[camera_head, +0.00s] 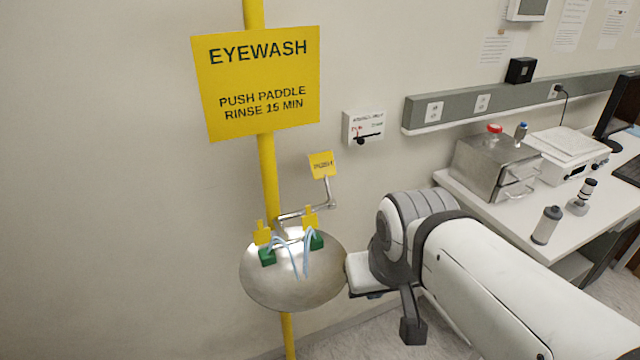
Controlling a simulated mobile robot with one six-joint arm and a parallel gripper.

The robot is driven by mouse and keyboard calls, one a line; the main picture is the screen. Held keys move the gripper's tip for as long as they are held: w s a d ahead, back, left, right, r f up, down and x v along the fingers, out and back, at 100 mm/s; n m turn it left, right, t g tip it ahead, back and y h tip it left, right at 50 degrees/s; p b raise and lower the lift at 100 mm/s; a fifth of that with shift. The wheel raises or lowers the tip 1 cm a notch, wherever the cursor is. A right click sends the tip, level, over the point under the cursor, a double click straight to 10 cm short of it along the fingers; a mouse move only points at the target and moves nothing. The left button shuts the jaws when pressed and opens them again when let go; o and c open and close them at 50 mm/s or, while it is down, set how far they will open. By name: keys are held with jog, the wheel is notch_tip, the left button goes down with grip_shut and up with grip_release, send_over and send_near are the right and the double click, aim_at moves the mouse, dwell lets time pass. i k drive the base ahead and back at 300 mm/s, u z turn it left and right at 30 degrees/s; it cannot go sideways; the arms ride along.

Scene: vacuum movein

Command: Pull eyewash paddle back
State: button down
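The yellow paddle (321,165), marked PUSH, stands up on a bent metal lever (325,205) above the right rim of the round steel eyewash bowl (270,290). Blue water jets (300,258) arc from two green nozzles with yellow tabs in the bowl. My arm comes in from the lower right. My gripper (367,277) is near the bowl's right rim, below and to the right of the paddle, and apart from the paddle. My own wrist hides much of it, and its fingers cannot be made out clearly.
A yellow EYEWASH sign (260,82) hangs on the yellow pipe (268,180) behind the bowl. A small white wall box (363,127) is to the right of it. A bench (485,205) with a steel box (490,165) and bottles stands at right. The wall at left is clear.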

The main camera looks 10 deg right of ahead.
aim_at(323, 165)
jog(key=u, duration=0.15)
jog(key=k, duration=0.4)
jog(key=z, duration=1.1)
jog(key=i, duration=1.85)
jog(key=u, duration=0.9)
jog(key=k, duration=0.5)
jog(key=u, duration=0.05)
